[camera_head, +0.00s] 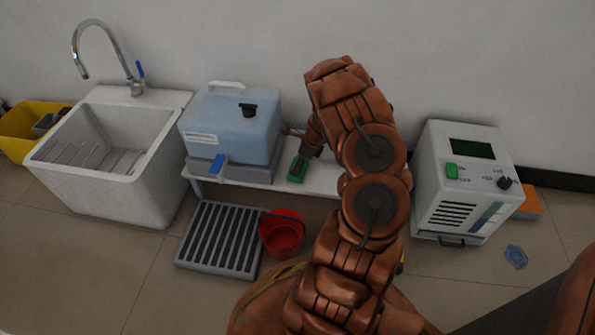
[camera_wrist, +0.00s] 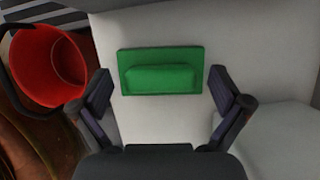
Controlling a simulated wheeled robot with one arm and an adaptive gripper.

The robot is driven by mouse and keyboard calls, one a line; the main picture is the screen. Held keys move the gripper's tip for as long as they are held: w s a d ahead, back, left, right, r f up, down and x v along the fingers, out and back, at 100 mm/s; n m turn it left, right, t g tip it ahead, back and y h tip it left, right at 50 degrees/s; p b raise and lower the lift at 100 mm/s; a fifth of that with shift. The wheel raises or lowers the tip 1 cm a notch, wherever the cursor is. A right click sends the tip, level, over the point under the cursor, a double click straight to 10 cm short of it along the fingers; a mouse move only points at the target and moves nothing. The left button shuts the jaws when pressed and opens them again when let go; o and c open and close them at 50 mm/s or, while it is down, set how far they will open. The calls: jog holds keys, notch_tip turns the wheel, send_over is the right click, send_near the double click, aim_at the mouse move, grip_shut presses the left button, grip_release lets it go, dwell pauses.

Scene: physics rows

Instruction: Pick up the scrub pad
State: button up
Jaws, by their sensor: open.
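The scrub pad (camera_wrist: 160,76) is a green rectangular block with a raised grip, lying on the white bench top (camera_wrist: 270,50). In the head view the green pad (camera_head: 298,168) shows on the bench to the right of the blue water container. My gripper (camera_wrist: 162,92) is open in the wrist view, with one finger near each end of the pad. It is not closed on the pad, and I cannot tell how far above the bench the fingertips are. In the head view my gripper (camera_head: 306,155) is by the pad, partly hidden by my arm.
The blue water container (camera_head: 232,130) stands on the bench left of the pad. A red bucket (camera_head: 282,234) and a grey slatted grate (camera_head: 221,240) are on the floor in front. A white sink (camera_head: 110,150) stands left, a white machine (camera_head: 462,185) right.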

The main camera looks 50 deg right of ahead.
jog(key=c, duration=1.2)
jog(key=shift+r+p, duration=0.3)
jog(key=shift+r, duration=0.15)
notch_tip(320, 180, up, 3)
jog(key=shift+r+p, duration=0.2)
jog(key=shift+p, duration=0.8)
jog(key=s+d+p, duration=0.3)
jog(key=s, duration=1.2)
jog(key=shift+s+r+p, duration=0.35)
